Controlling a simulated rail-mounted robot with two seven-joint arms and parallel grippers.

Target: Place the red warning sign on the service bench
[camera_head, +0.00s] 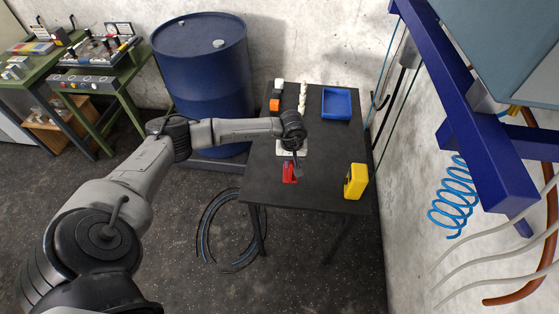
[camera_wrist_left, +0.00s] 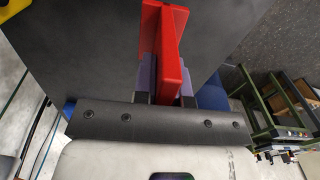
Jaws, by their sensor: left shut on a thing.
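The red warning sign (camera_head: 289,173) shows in the head view at the front part of a dark bench top (camera_head: 313,183). My left gripper (camera_head: 296,166) is just above it and shut on it. In the left wrist view the red sign (camera_wrist_left: 172,50) stands out between the two fingers of the left gripper (camera_wrist_left: 167,80), with the dark bench top behind it. I cannot tell whether the sign touches the bench. The sign's face is not readable. My right gripper is in neither view.
On the bench are a yellow box (camera_head: 356,181) to the right, a blue tray (camera_head: 337,104) at the back, and white and orange items (camera_head: 275,104) at the back left. A blue drum (camera_head: 203,70) stands left of the bench. Coiled hose (camera_head: 215,232) lies on the floor.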

